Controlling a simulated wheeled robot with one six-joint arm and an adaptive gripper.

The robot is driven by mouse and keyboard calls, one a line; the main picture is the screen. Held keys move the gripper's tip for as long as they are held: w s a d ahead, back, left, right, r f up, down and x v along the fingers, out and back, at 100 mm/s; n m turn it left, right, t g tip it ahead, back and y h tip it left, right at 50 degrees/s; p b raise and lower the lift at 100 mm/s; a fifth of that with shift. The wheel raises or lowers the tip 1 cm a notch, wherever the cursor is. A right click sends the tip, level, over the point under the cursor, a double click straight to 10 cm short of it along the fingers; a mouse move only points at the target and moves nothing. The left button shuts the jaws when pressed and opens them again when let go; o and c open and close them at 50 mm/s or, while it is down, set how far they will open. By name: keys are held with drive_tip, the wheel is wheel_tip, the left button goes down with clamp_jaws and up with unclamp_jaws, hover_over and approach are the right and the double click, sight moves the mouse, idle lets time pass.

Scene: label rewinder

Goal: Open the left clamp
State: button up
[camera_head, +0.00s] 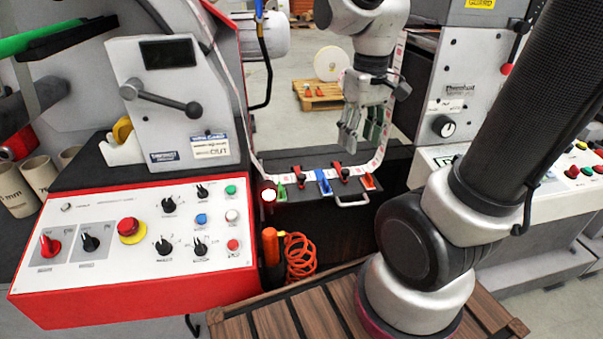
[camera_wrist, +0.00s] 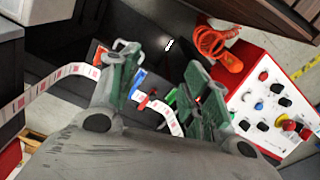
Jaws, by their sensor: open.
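The splice table (camera_head: 318,190) is a dark shelf with a label web across it, between the two machine halves. On it, the left clamp (camera_head: 298,173) is a small red and black piece between a green lever (camera_head: 282,192) and a blue lever (camera_head: 323,182). A similar right clamp (camera_head: 338,169) sits right of the blue lever, near an orange lever (camera_head: 368,181). I cannot tell whether either clamp is open or shut. My gripper (camera_head: 361,137) is open, empty and above the table's right part. In the wrist view, my gripper fingers (camera_wrist: 163,65) partly hide the table around the blue lever (camera_wrist: 137,84).
The control panel (camera_head: 140,235) with knobs and buttons lies left of the table. A coiled orange hose (camera_head: 300,257) hangs below it. A metal handle (camera_head: 351,201) projects at the table's front right. A pallet with a white roll (camera_head: 331,64) stands behind.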

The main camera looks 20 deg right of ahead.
drive_tip(key=w+a+f+n+g, duration=0.2)
drive_tip(key=w+a+f+n, duration=0.15)
drive_tip(key=w+f, duration=1)
drive_tip(key=n+t, duration=0.2)
hover_over(302, 175)
drive_tip(key=shift+s+f+m, duration=0.25)
drive_tip(key=shift+f, duration=0.1)
drive_tip(key=shift+w+a, duration=0.1)
drive_tip(key=shift+n, duration=0.4)
wheel_tip(302, 175, down, 8)
drive_tip(key=shift+r, duration=0.2)
clamp_jaws()
